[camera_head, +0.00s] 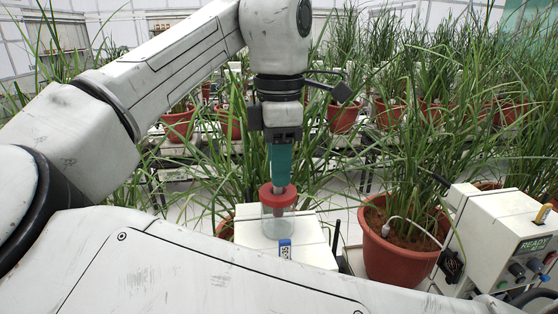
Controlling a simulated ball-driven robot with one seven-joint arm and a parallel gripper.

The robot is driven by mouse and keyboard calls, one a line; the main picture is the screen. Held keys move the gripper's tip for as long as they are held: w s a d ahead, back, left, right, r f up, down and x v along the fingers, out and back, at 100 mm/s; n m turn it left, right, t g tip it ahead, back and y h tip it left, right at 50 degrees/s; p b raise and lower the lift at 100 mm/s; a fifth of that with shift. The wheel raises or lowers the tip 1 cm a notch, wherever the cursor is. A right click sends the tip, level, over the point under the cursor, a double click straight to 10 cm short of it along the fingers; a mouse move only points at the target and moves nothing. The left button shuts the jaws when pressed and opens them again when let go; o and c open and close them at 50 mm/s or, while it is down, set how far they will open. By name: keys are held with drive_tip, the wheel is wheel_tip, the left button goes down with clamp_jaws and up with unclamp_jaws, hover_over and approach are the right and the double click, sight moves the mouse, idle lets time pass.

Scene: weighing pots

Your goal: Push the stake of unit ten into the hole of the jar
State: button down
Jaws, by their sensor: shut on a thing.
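My gripper (282,135) is in the middle of the picture, pointing down and shut on a stake with a teal handle (281,160). The stake's lower end meets the red lid (278,196) of a clear jar (267,222). The hole is hidden by the stake, and I cannot tell how deep the stake sits. A reddish shape shows inside the jar. The jar stands on a white box (310,252). I see no unit number on the stake.
Potted grasses crowd the background.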

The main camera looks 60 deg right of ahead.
drive_tip(key=shift+f+b, duration=0.3)
drive_tip(key=shift+f, duration=0.55)
drive_tip(key=c, duration=0.8)
unclamp_jaws()
wheel_tip(320, 180, up, 3)
drive_tip(key=p, duration=0.2)
drive_tip(key=shift+p, duration=0.3)
wheel_tip(320, 180, up, 10)
idle(0.8)
idle(0.6)
